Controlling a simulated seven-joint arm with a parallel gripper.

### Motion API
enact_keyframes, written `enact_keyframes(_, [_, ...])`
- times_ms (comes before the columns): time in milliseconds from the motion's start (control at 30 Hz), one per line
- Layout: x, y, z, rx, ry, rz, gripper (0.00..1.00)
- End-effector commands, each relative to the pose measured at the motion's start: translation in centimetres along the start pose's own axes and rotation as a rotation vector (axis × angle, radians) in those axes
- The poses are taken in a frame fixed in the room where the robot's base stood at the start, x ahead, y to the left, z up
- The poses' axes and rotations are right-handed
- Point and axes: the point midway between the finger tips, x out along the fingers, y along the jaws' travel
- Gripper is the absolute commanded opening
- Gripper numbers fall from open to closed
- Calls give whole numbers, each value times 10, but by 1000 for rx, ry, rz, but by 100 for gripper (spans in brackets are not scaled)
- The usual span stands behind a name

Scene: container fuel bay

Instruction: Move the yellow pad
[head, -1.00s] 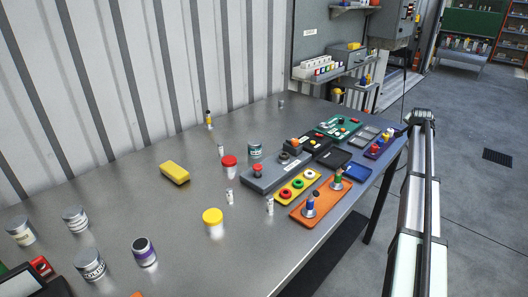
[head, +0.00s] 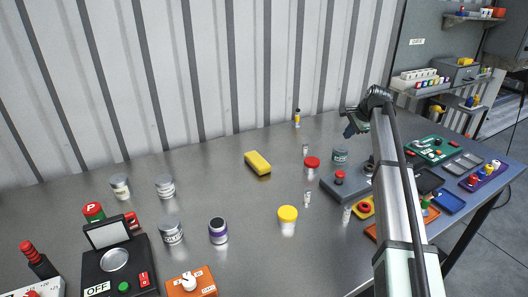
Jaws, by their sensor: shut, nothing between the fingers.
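The yellow pad (head: 257,163) lies flat on the bare middle of the grey metal table (head: 235,195), with clear space around it. My gripper (head: 349,131) is up and to the right of the pad, above the table's right part and apart from the pad. It is small and dark in this view, and it is shut with nothing in it. My arm hides part of the right side of the table.
A red-lidded jar (head: 311,165) and a yellow-lidded jar (head: 288,219) stand right of the pad. Several tins, a purple-banded jar (head: 218,231) and a black scale-like device (head: 117,268) are at the left. A corrugated wall (head: 180,80) backs the table.

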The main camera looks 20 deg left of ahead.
Motion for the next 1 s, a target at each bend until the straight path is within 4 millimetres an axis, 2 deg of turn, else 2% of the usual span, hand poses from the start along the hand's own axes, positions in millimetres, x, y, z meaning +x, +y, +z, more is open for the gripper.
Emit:
enact_keyframes(33, [10, -8, 28, -14, -12, 28, 0])
enact_keyframes(300, [51, -31, 146, -57, -3, 176, 0])
enact_keyframes(700, [92, -39, 323, -124, 91, 366, 0])
enact_keyframes(900, [101, -34, 394, -149, 151, 428, 0])
enact_keyframes(1000, [102, -32, 419, -157, 176, 446, 0])
